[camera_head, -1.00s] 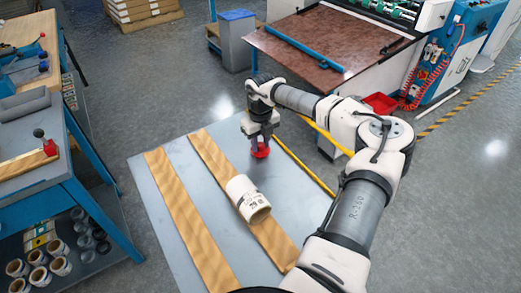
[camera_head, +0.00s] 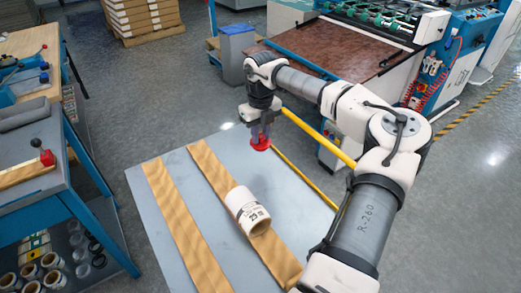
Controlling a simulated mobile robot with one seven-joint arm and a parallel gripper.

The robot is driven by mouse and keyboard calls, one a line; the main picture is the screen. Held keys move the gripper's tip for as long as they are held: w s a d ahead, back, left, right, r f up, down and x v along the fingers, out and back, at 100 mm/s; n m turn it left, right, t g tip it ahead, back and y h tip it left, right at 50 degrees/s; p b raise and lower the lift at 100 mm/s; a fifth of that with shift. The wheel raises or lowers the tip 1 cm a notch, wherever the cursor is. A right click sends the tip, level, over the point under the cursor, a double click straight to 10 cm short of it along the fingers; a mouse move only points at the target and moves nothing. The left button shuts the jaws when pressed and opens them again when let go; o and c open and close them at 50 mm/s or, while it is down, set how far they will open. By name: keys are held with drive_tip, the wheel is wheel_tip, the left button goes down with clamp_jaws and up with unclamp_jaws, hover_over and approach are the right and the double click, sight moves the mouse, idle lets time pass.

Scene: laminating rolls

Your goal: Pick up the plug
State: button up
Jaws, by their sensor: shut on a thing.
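The red plug (camera_head: 261,143) is at the end of my gripper (camera_head: 261,136), above the far right part of the grey sheet platform. My gripper points down and is shut on the plug. The fingers are small and partly blurred at this distance. I cannot tell the exact height of the plug above the platform.
A white labelled roll (camera_head: 246,209) lies on the right of two wooden strips on the grey platform (camera_head: 205,225). A blue-framed workbench (camera_head: 50,200) stands at the left. A yellow rail (camera_head: 320,137) runs behind my arm. A brown-topped machine table (camera_head: 345,55) stands behind.

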sight(260, 136)
wheel_tip(260, 136, up, 12)
drive_tip(key=b, duration=0.1)
drive_tip(key=shift+b, duration=0.35)
idle(0.4)
